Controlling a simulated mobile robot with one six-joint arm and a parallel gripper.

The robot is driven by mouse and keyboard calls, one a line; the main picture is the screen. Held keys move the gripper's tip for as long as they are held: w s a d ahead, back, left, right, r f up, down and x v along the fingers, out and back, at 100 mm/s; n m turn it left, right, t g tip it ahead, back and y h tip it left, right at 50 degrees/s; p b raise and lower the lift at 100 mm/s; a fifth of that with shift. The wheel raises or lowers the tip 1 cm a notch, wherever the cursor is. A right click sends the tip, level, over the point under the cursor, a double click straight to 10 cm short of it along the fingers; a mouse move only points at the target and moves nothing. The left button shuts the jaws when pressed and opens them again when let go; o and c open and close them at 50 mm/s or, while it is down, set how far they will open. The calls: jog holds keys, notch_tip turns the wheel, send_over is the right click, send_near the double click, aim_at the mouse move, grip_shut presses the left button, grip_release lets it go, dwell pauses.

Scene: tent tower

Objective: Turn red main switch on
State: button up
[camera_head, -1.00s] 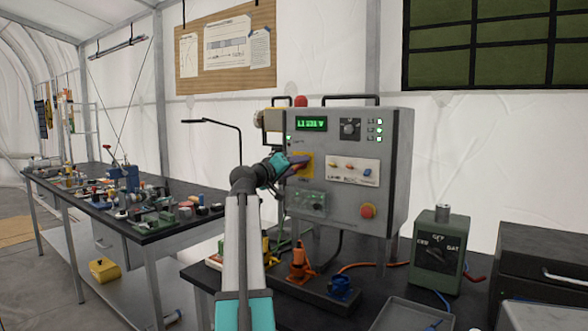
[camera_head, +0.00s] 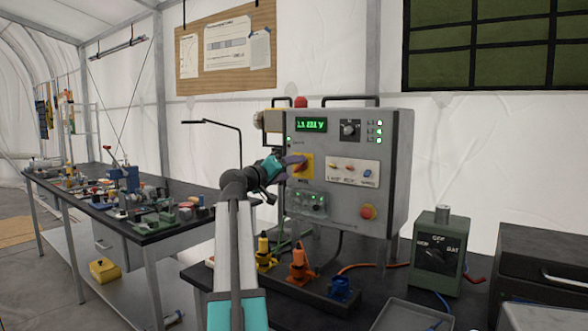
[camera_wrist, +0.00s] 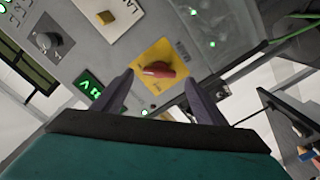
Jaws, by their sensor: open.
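The red main switch (camera_head: 301,168) is a red rotary handle on a yellow plate (camera_head: 308,158), on the front of a grey control box (camera_head: 375,160). In the wrist view the red handle (camera_wrist: 160,70) lies roughly crosswise on its yellow plate (camera_wrist: 152,52), ahead of and between my fingers. My gripper (camera_head: 290,161) is just left of and in front of the switch and covers part of it in the head view. In the wrist view my gripper (camera_wrist: 161,92) is open, its two dark fingers apart with nothing between their tips.
Orange (camera_head: 298,262) and blue connectors (camera_head: 341,291) stand below. A green box (camera_head: 438,250) stands right.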

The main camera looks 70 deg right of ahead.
jog(key=v, duration=1)
jog(key=shift+a, duration=0.15)
jog(key=shift+w, duration=0.1)
